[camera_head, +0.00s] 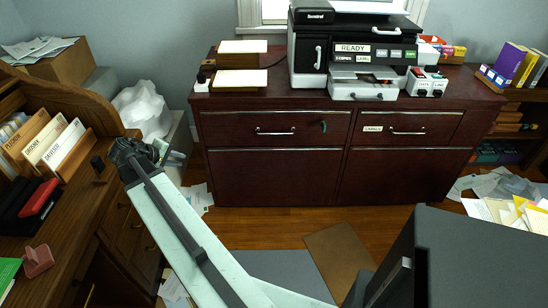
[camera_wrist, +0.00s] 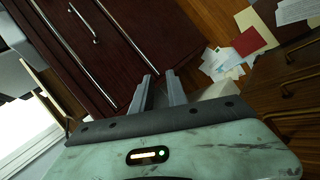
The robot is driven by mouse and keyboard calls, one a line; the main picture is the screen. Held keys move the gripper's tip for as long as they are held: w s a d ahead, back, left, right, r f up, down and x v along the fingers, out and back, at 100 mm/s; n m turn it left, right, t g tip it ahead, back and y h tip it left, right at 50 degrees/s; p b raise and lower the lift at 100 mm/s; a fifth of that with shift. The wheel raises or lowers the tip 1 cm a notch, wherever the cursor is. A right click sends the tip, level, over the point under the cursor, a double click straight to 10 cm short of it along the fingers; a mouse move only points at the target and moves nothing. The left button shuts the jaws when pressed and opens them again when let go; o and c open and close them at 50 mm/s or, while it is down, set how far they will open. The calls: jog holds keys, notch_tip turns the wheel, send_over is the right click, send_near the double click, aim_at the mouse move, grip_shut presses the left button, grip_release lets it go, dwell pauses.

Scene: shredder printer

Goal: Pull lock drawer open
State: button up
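The dark red cabinet (camera_head: 260,180) stands against the back wall. Its upper left drawer (camera_head: 230,125) is closed, with a silver bar handle (camera_head: 275,131) and a small teal piece, perhaps a key in a lock (camera_head: 323,126), at its right. My gripper (camera_wrist: 160,75) is open and empty, its two grey fingers apart. In the head view my gripper (camera_head: 170,155) is left of the cabinet, in front of it and clear of the handle. The wrist view is tilted. A silver handle (camera_wrist: 84,22) on the cabinet front shows at its upper left.
The upper right drawer (camera_head: 440,128) has a white label and its own handle. A printer (camera_head: 350,45) stands on the cabinet. A wooden desk (camera_head: 85,215) is at the left, near my arm. Papers (camera_wrist: 240,45) lie on the floor. The floor before the cabinet is mostly clear.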

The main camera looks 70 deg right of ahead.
jog(key=s+d+f+g+h+b, duration=0.1)
jog(key=s+d+f+h+b, duration=0.2)
jog(key=d, duration=0.5)
jog(key=s+d+f+g+b, duration=0.1)
jog(key=s+d+f+b, duration=0.35)
jog(key=d, duration=0.35)
jog(key=g+h+b, duration=0.3)
jog(key=g+b, duration=0.1)
jog(key=b, duration=0.5)
send_near(273, 134)
jog(key=x, duration=1.1)
jog(key=shift+f+b, duration=0.15)
jog(key=shift+b, duration=0.25)
jog(key=shift+c, duration=0.3)
grip_shut()
